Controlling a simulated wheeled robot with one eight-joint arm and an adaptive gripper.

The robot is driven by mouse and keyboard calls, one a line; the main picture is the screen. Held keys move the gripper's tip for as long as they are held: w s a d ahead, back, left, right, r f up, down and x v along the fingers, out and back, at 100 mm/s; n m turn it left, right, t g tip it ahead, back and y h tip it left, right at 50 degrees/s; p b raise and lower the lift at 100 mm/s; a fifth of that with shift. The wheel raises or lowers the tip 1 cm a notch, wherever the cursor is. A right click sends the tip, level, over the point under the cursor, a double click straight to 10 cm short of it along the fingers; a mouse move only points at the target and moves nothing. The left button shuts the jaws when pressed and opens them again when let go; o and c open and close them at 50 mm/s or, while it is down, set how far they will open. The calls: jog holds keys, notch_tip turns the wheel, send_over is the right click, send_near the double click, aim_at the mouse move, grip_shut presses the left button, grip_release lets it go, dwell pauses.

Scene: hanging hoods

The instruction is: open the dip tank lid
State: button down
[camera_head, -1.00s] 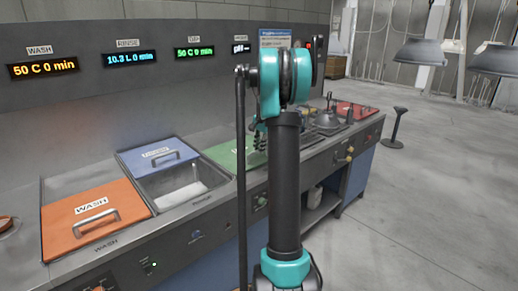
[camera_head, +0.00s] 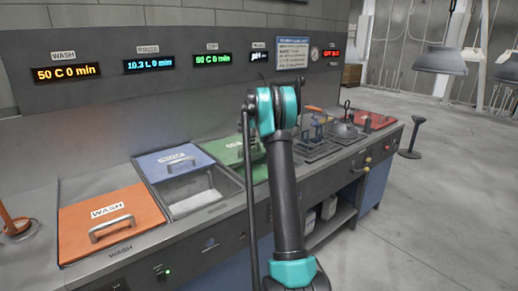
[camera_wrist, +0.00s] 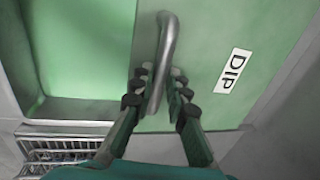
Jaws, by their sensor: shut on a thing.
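The dip tank lid (camera_wrist: 205,35) is a flat green panel with a white DIP label (camera_wrist: 234,71) and a curved metal handle (camera_wrist: 168,38). In the wrist view, my gripper (camera_wrist: 160,80) is shut on the handle, its dark fingers on either side of the bar. Left of the lid is a darker green area that looks recessed; I cannot tell how far the lid stands open. In the head view, the green lid (camera_head: 224,153) is partly behind my arm, which hides most of the gripper and the handle.
An orange WASH lid (camera_head: 80,230) and a blue lid (camera_head: 172,163) lie to the left, with an open basin (camera_head: 195,192) in front of the blue one. A metal rack (camera_wrist: 62,148) shows beside the lid. Burners and a red lid (camera_head: 370,120) are farther right.

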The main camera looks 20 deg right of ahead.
jog(key=shift+w+a, duration=0.35)
jog(key=shift+w, duration=0.6)
jog(key=shift+w+a, duration=0.3)
jog(key=shift+w, duration=0.65)
jog(key=shift+w+a, duration=0.35)
jog(key=shift+w, duration=0.6)
jog(key=c, duration=1.5)
grip_release()
jog(key=shift+r, duration=0.1)
jog(key=r, duration=0.4)
jog(key=s+r, duration=0.1)
jog(key=r, duration=0.2)
jog(key=s+r, duration=0.1)
jog(key=r, duration=0.3)
jog(key=shift+s+d+r, duration=0.15)
jog(key=shift+d+r, duration=0.15)
jog(key=shift+d, duration=0.1)
